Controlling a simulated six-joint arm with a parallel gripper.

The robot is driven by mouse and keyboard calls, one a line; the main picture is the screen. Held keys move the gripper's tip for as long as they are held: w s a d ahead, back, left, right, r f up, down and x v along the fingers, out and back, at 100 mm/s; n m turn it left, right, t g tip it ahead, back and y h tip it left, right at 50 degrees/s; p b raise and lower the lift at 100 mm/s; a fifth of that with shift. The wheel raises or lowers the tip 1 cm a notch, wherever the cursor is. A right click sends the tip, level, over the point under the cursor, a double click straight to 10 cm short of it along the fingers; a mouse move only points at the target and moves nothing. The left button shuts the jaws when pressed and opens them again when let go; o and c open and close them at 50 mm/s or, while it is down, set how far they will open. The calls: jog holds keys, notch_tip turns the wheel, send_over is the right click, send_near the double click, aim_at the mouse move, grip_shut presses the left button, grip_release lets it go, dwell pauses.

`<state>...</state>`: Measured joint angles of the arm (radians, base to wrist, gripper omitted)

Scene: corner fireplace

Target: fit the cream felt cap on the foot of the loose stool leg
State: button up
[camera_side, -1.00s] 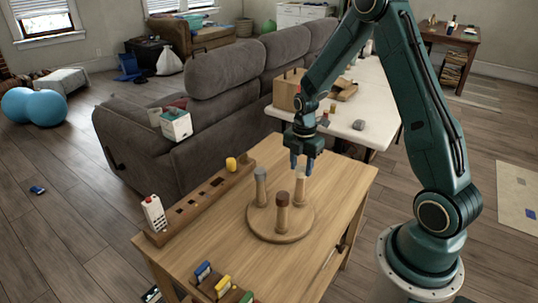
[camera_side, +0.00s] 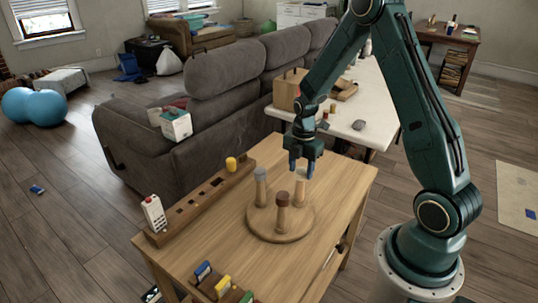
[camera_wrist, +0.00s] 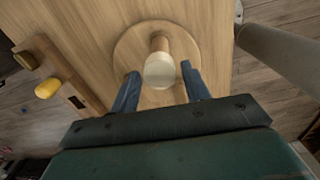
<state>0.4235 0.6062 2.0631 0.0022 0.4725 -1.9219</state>
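A round wooden disc (camera_side: 262,229) lies on the small wooden table. Several upright wooden posts like stool legs stand on it: one with a grey top (camera_side: 261,173), one with a dark brown top (camera_side: 283,197) and one with a pale cream top (camera_side: 301,174). I cannot tell which leg is loose. My gripper (camera_side: 301,168) points down just above the cream-topped post. In the wrist view the fingers of my gripper (camera_wrist: 160,82) are apart, with gaps beside the round cream end (camera_wrist: 160,72) between them. Whether the cream part is a separate cap is unclear.
Coloured items (camera_side: 222,286) sit at the near edge. A white table (camera_side: 345,128) and grey sofa (camera_side: 190,105) stand behind.

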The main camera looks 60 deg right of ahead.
jog(key=o, duration=0.3)
jog(key=shift+r, duration=0.15)
notch_tip(320, 180, up, 14)
jog(key=shift+f, duration=0.25)
dwell(0.5)
jog(key=shift+r, duration=0.1)
jog(key=s+a+r+m+t, duration=0.3)
jog(key=s+a+r+m, duration=0.45)
jog(key=a+r, duration=0.25)
jog(key=s+a+m+t, duration=0.1)
jog(key=s+a+m, duration=0.1)
jog(key=s+m, duration=0.1)
jog(key=s+a+r+m, duration=0.1)
jog(key=s+a+m, duration=0.1)
jog(key=s+m, duration=0.1)
jog(key=s+a+r+m+t, duration=0.1)
jog(key=s+a+m, duration=0.1)
jog(key=s, duration=0.3)
jog(key=shift+s+a+r+m+t, duration=0.15)
jog(key=shift+a+r+m+t, duration=0.15)
jog(key=shift+m, duration=0.55)
